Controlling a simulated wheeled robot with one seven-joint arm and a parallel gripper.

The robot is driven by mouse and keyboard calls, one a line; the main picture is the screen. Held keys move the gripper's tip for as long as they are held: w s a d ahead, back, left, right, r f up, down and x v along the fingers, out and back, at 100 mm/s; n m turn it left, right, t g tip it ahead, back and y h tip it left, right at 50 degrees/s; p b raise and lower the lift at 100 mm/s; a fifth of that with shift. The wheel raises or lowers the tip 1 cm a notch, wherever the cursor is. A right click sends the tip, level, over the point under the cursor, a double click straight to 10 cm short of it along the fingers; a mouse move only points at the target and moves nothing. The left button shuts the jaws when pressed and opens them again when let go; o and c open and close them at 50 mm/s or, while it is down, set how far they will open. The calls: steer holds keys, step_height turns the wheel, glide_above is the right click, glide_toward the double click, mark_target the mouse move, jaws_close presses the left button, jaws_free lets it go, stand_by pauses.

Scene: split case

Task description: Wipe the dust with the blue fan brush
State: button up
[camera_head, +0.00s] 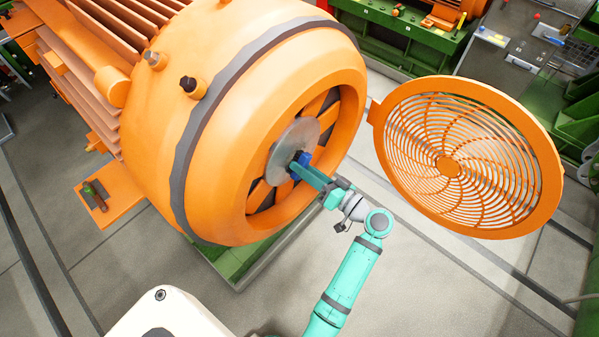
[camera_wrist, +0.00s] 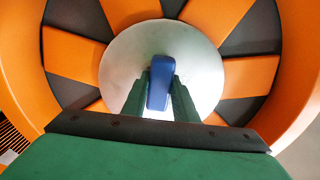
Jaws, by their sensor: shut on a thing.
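My gripper (camera_head: 306,170) is shut on the blue fan brush (camera_head: 303,159) at the open end of the orange motor. In the wrist view the brush (camera_wrist: 160,80) is a blue block between the two green fingers of my gripper (camera_wrist: 160,97). A grey-white round patch (camera_head: 293,146) lies over the hub of the orange and black fan, and looks like the dust. In the wrist view this patch (camera_wrist: 120,65) is a pale disc behind the brush. The brush overlaps the patch in both views; I cannot tell whether it touches it.
The orange motor housing (camera_head: 240,90) fills the upper left. Its round orange grille cover (camera_head: 447,167) stands swung open to the right of my arm. Grey floor (camera_head: 400,280) is clear at lower right.

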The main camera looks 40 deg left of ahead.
mark_target(288, 159)
steer(key=shift+w+d, duration=0.15)
steer(key=shift+w, duration=1.2)
steer(key=shift+w+d, duration=0.1)
steer(key=shift+w, duration=1.2)
steer(key=shift+w+a, duration=0.2)
steer(key=shift+w, duration=0.25)
steer(key=shift+w+d, duration=0.2)
steer(key=shift+w, duration=0.75)
steer(key=shift+c, duration=0.4)
steer(key=shift+s+a+r, duration=0.15)
steer(key=shift+a+r, duration=0.1)
steer(key=shift+r, duration=0.55)
steer(key=shift+s+a, duration=0.2)
steer(key=shift+s, duration=0.8)
jaws_close()
steer(key=shift+s+d, duration=0.1)
steer(key=shift+s, duration=0.6)
steer(key=shift+s+d, duration=0.1)
steer(key=shift+s, duration=1.55)
steer(key=shift+s+a, duration=0.2)
steer(key=shift+s, duration=0.65)
steer(key=shift+s+a, duration=0.15)
steer(key=shift+s, duration=2.35)
steer(key=shift+a+r, duration=0.15)
steer(key=shift+r, duration=0.65)
steer(key=shift+w+d, duration=0.2)
steer(key=shift+w, duration=1.65)
steer(key=shift+a, duration=0.15)
